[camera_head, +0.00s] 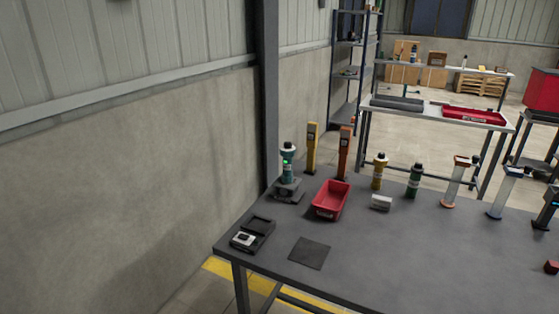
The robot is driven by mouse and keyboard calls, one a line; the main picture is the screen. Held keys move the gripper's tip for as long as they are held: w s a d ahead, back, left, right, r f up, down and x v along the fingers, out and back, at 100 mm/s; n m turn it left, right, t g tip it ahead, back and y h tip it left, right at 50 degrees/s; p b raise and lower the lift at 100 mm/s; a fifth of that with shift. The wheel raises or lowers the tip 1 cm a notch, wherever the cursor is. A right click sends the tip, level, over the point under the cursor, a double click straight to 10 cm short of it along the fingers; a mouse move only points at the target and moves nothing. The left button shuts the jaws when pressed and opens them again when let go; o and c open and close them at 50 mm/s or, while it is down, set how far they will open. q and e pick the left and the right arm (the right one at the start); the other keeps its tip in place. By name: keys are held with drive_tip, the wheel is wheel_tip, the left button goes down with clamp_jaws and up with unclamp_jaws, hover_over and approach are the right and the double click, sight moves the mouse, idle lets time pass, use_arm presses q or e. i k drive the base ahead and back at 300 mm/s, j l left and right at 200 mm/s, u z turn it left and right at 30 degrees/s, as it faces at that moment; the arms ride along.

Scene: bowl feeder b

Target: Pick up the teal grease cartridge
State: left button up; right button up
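A teal cylinder with a pale top and a green lit spot (288,163) stands upright on a dark base (288,190) at the far left of the grey table. It looks like the teal grease cartridge, but it is too small to be sure. A dark green bottle-like cylinder with a black cap (415,182) stands farther right, and a yellow one (378,173) stands beside it. Neither of my grippers shows in the head view.
The table (390,270) holds a red bin (330,200), yellow (312,150) and orange (344,154) upright posts, a white block (381,202), a black open case (253,234), a dark mat (310,253) and clear tubes (458,182). The front middle is clear.

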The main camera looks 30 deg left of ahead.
sight(288, 155)
drive_tip(key=i+j, duration=0.1)
drive_tip(key=j, duration=0.6)
drive_tip(key=i+j, duration=0.15)
drive_tip(key=j, duration=0.55)
drive_tip(key=i+j+z, duration=0.1)
drive_tip(key=j, duration=0.6)
drive_tip(key=i+j, duration=0.1)
drive_tip(key=j, duration=0.6)
